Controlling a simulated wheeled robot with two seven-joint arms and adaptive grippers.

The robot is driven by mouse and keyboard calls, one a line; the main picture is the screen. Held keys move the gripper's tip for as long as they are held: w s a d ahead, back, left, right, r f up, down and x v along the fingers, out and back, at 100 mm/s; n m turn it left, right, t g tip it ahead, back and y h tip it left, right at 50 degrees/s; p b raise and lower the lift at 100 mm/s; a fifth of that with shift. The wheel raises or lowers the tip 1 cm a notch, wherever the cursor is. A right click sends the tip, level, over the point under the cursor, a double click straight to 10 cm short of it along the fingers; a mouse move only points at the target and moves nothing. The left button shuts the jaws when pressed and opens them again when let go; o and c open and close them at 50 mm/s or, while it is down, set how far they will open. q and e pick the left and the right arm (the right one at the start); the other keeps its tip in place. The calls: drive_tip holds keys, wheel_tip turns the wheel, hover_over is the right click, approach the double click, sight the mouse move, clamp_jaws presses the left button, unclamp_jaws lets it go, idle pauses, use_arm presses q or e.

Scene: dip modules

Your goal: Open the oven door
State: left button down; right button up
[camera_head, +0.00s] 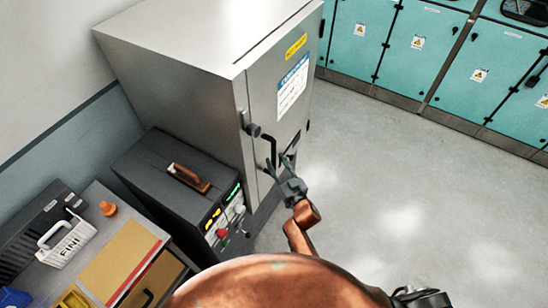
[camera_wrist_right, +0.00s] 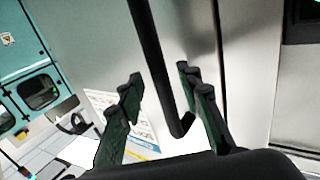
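The oven is a tall grey metal cabinet (camera_head: 180,60). Its door (camera_head: 283,75) faces right, bears a yellow label and a blue-and-white sheet, and looks closed. A black bar handle (camera_head: 271,150) stands out from the door's lower part. My right gripper (camera_head: 287,162) is at the handle. In the right wrist view the handle (camera_wrist_right: 156,65) runs between the two open fingers of my right gripper (camera_wrist_right: 160,76), with visible gaps on both sides. My left gripper does not show.
A dark control box (camera_head: 165,185) with lit displays and knobs stands left of the oven. A bench at lower left holds a white carrier (camera_head: 67,243) and an orange object (camera_head: 108,208). Teal cabinets (camera_head: 415,45) line the back. The grey floor (camera_head: 400,180) at right is clear.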

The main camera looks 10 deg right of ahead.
drive_tip(key=shift+x, duration=1.4)
drive_tip(key=shift+c, duration=0.5)
clamp_jaws()
